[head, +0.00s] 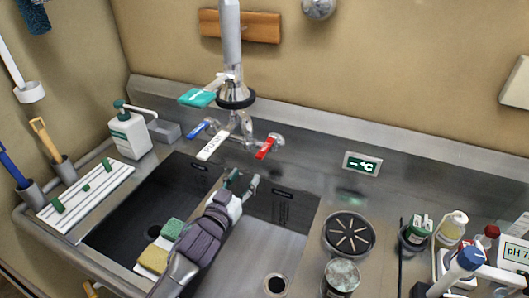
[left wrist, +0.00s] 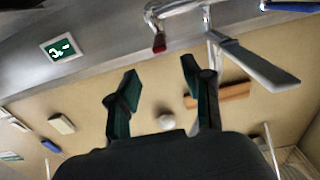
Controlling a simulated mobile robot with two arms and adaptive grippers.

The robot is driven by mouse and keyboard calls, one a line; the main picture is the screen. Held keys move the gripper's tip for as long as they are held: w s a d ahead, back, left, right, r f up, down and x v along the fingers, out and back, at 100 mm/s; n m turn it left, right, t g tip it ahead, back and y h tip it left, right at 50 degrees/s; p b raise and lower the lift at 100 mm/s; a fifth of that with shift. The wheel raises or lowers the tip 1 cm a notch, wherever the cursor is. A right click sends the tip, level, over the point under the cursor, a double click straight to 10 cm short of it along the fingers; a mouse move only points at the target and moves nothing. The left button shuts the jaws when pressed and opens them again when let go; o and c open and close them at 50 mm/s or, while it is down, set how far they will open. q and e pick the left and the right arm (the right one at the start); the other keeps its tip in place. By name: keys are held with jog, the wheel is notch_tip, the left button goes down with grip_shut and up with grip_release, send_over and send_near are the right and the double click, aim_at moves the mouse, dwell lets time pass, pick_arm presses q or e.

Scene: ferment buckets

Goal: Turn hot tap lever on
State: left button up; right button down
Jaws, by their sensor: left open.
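The hot tap lever is the red one (head: 266,148), on the right side of the tap (head: 240,125) at the back of the sink. It also shows in the left wrist view (left wrist: 159,44), above the gap between my fingertips. My left gripper (head: 242,182) is open and empty over the sink, below and in front of the red lever, apart from it. Its two dark green fingers show in the left wrist view (left wrist: 160,80). The blue lever (head: 199,129) and a white paddle marked PUSH (head: 213,146) are left of the red lever. My right gripper is not in view.
A sponge (head: 153,259) sits at the left basin's front. A soap bottle (head: 130,135) and white rack (head: 85,197) stand left. A temperature display (head: 362,164) is right; bottles (head: 453,227) and a jar (head: 341,277) stand there.

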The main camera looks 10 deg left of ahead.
aim_at(263, 150)
pick_arm(q)
jog(key=w, duration=0.3)
jog(key=w+d+p, duration=0.1)
jog(key=w, duration=0.3)
jog(key=w+d, duration=0.1)
jog(key=w, duration=0.2)
jog(key=shift+w+r+p, duration=0.15)
jog(key=shift+w+p, duration=0.1)
jog(key=shift+p, duration=0.15)
jog(key=shift+w+d, duration=0.25)
jog(key=shift+w, duration=0.75)
jog(key=shift+c, duration=0.3)
grip_shut()
